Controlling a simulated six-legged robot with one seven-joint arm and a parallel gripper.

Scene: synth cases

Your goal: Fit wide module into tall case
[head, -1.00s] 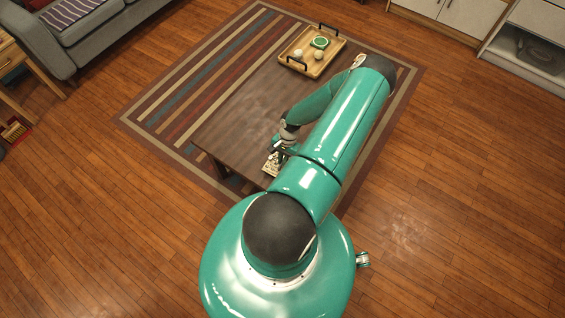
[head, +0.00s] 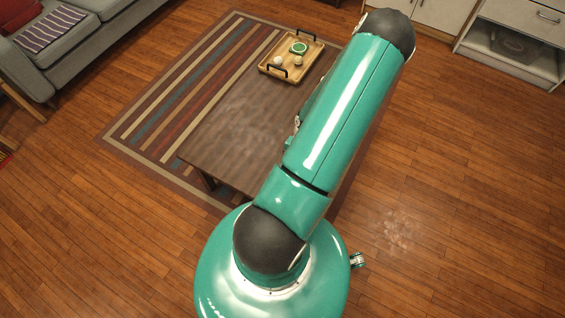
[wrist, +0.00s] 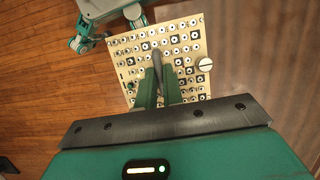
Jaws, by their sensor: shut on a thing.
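The wide module appears to be the cream panel (wrist: 128,53) with rows of black-and-white round sockets and a large pale knob. It fills the upper middle of the wrist view. My gripper (wrist: 158,68) is over it, its two green fingers close together on a narrow grey part at the panel's middle. In the head view my arm hides the panel and almost all of my gripper. I cannot pick out the tall case in either view.
A dark wooden table (head: 225,125) stands on a striped rug (head: 165,100). A sofa (head: 75,50) is at left, a cabinet with an open shelf (head: 490,45) at right.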

